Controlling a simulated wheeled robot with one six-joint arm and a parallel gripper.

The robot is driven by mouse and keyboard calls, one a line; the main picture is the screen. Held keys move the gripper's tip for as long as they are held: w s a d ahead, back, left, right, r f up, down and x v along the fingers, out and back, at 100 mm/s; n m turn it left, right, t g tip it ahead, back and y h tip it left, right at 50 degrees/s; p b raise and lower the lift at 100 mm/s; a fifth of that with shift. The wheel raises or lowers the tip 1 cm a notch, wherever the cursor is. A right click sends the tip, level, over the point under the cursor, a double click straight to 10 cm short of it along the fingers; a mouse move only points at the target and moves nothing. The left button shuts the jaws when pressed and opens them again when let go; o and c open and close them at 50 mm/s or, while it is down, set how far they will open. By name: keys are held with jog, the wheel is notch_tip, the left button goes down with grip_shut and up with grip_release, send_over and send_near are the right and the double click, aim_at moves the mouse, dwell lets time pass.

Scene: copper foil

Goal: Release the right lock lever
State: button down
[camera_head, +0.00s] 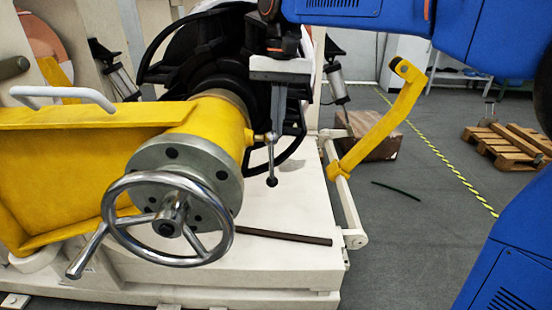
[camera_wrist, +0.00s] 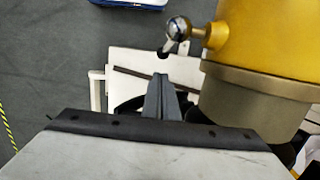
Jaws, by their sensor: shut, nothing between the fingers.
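The lock lever (camera_head: 270,160) is a thin metal rod with a dark ball at its lower end, hanging down from a silver ball on the right side of the yellow cylinder (camera_head: 215,122). In the wrist view, the lever's silver ball (camera_wrist: 178,29) is at the top, beside the yellow cylinder (camera_wrist: 265,45), with the rod foreshortened. My gripper (camera_head: 277,122) points down beside the lever's upper end, with its fingers together and empty. In the wrist view, the gripper (camera_wrist: 161,82) is below the lever in the picture, with a visible gap. Whether they touch is unclear in the head view.
A chrome handwheel (camera_head: 170,217) is in front of the cylinder. A yellow arm (camera_head: 382,120) stands at right. A dark bar (camera_head: 283,236) lies on the white base (camera_head: 290,265). Wooden pallets (camera_head: 510,140) are farther right. Grey floor between is mostly clear.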

aim_at(274, 180)
notch_tip(274, 180, down, 10)
jog(key=s, duration=0.1)
jog(key=shift+s+a, duration=0.15)
jog(key=shift+a, duration=0.15)
dwell(0.4)
jog(key=shift+s+f+g, duration=0.15)
jog(key=shift+s+f, duration=0.15)
jog(key=shift+s, duration=0.25)
jog(key=shift+s+f+g, duration=0.15)
jog(key=shift+s+f, duration=0.1)
jog(key=shift+s, duration=0.3)
jog(key=shift+s+f+g, duration=0.15)
jog(key=shift+s+g, duration=0.2)
jog(key=shift+g, duration=0.25)
jog(key=v, duration=1.2)
jog(key=shift+s, duration=0.1)
